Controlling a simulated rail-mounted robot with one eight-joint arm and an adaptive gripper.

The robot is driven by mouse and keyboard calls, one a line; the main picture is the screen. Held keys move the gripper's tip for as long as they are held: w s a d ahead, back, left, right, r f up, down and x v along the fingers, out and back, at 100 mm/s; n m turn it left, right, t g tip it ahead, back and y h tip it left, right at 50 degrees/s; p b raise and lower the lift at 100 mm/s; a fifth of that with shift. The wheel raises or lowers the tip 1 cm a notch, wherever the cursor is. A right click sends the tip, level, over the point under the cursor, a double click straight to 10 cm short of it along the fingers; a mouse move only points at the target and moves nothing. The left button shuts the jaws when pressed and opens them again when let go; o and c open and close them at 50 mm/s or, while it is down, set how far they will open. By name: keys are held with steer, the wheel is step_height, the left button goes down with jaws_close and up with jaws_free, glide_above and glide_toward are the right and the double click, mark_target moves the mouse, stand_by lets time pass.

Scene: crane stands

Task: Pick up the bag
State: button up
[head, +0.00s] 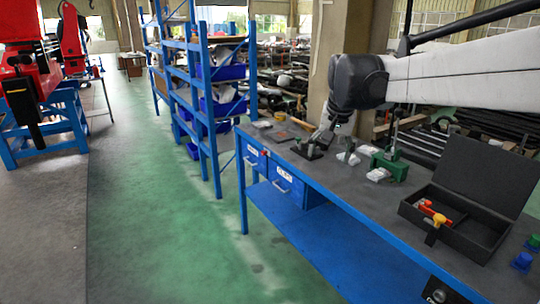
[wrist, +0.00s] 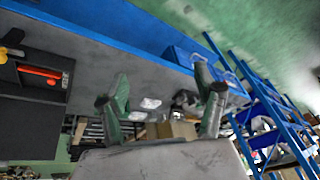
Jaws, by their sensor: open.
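Two pale, crumpled packets that look like small bags lie on the grey workbench top (head: 335,172). One bag (head: 378,174) is in front of a green stand, and another (head: 348,158) is to its left. Two pale packets also show in the wrist view, a bag (wrist: 151,103) and a second one (wrist: 137,115). I cannot tell which is the task's bag. My gripper (wrist: 162,82) is open, its fingers spread on either side of the picture's middle, with nothing held between them. The packets appear beyond the fingers, apart from them. In the head view my arm's dark wrist hides much of the gripper.
An open black case (head: 410,213) with red and yellow tools is at the bench's right. A green stand (head: 391,163) and a dark metal fixture (head: 308,150) are near the packets. A blue shelf rack (head: 205,110) stands left of the bench. The green aisle floor is clear.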

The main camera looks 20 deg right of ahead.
steer(key=w+d+m+g+p, duration=0.1)
steer(key=w+d+m+p, duration=0.15)
steer(key=w+d, duration=0.65)
steer(key=m+g+y+p, duration=0.1)
steer(key=m+g+p, duration=0.25)
steer(key=m, duration=0.25)
glide_above(377, 173)
steer(key=shift+t, duration=0.35)
steer(key=f, duration=1.4)
steer(key=shift+s+a+f, duration=0.15)
steer(key=shift+s+f, duration=0.15)
steer(key=shift+d+f, duration=0.3)
steer(key=shift+f, duration=0.3)
steer(key=shift+w+a+f+p, duration=0.1)
steer(key=shift+w+f+p, duration=0.1)
steer(key=shift+f, duration=1.55)
steer(key=shift+w+a+f+p, duration=0.1)
steer(key=shift+w+f+p, duration=0.05)
steer(key=shift+f, duration=1.55)
steer(key=shift+c, duration=0.4)
steer(key=c, duration=1.5)
